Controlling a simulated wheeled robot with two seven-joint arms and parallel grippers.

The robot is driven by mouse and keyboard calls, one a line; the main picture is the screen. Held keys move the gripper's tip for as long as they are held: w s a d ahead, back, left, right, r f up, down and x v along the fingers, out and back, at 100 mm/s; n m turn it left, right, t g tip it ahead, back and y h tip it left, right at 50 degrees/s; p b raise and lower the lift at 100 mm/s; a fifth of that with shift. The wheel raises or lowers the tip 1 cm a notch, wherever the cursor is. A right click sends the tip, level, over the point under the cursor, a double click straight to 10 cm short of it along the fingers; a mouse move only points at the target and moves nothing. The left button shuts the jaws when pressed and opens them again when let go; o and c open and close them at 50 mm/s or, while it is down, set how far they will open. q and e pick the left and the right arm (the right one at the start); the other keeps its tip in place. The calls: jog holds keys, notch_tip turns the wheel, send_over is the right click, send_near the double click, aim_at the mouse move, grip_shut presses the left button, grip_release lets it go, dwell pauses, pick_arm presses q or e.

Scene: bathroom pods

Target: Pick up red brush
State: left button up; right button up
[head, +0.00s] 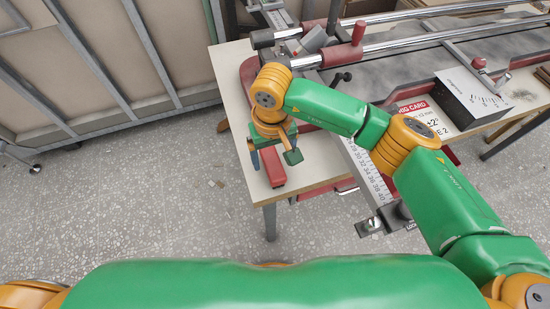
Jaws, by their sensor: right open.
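The red brush (274,174) shows as a small red block lying on the pale left end of the workbench (236,92), near its front edge. My right gripper (273,158) points down over the brush, with its fingers apart. One finger is to the left of the brush and the other to the right. The gripper body hides the far part of the brush. I cannot tell whether the fingers touch it. My left gripper is not in view.
A machine with metal rails (400,42) and red clamps fills the back of the bench. A metal ruler (368,170) runs to the front edge. A black-and-white box (474,97) stands at right. A panel rack (100,65) is at left. The speckled floor in front is clear.

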aim_at(271, 160)
jog(key=shift+s+a+f, duration=0.15)
jog(key=shift+s+f, duration=0.35)
jog(key=shift+f, duration=0.05)
jog(key=shift+w+a+f, duration=0.15)
jog(key=shift+w+f, duration=0.35)
jog(key=shift+f, duration=0.35)
jog(key=shift+w+f, duration=0.15)
jog(key=shift+w, duration=0.15)
jog(key=shift+c, duration=0.9)
jog(key=shift+s+r, duration=0.2)
jog(key=shift+s, duration=0.05)
jog(key=c, duration=1.1)
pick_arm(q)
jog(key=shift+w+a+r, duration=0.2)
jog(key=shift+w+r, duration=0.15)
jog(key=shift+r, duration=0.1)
pick_arm(e)
jog(key=shift+w+d, duration=0.15)
jog(key=shift+d, duration=0.05)
grip_shut()
